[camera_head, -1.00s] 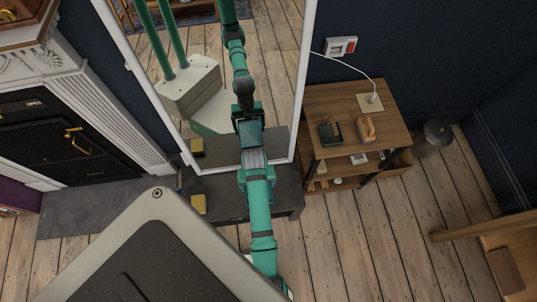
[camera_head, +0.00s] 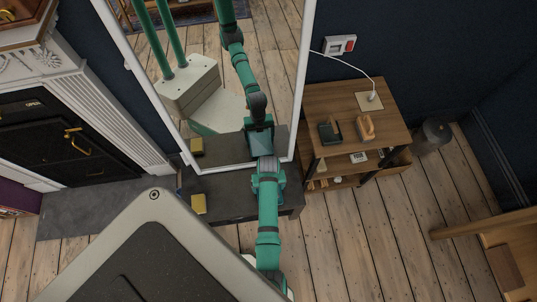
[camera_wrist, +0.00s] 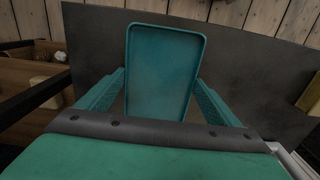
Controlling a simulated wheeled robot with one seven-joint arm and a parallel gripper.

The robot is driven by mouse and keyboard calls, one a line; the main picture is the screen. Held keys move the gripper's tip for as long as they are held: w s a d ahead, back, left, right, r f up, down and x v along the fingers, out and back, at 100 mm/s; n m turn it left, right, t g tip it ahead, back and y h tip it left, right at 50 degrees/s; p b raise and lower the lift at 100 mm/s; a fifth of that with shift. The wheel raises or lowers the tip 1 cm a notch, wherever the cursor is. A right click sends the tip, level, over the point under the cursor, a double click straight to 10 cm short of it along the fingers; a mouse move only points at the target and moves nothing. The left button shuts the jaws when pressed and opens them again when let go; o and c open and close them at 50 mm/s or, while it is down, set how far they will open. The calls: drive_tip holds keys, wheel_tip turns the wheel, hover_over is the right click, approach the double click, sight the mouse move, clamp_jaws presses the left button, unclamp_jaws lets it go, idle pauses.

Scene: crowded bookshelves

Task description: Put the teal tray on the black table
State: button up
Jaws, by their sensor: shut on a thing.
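The teal tray (camera_wrist: 162,72) is a shallow rectangle with a raised rim, and it stands between my two fingers in the wrist view. My gripper (camera_wrist: 160,97) is shut on it. The black table (camera_wrist: 245,75) shows behind the tray in the wrist view; I cannot tell how large the gap between them is. In the head view my gripper (camera_head: 265,170) is over the low black table (camera_head: 232,208), close to the mirror. There, the tray is hard to separate from its reflection, and my arm hides part of the table.
A yellow object (camera_head: 198,204) lies on the table's left part. A tall white-framed mirror (camera_head: 297,110) rises behind the table. A wooden shelf unit (camera_head: 335,98) stands to the right, holding small objects and a cable. Bare floor (camera_head: 345,240) lies in front of it.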

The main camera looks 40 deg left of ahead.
drive_tip(key=shift+f, duration=0.1)
drive_tip(key=o, duration=1)
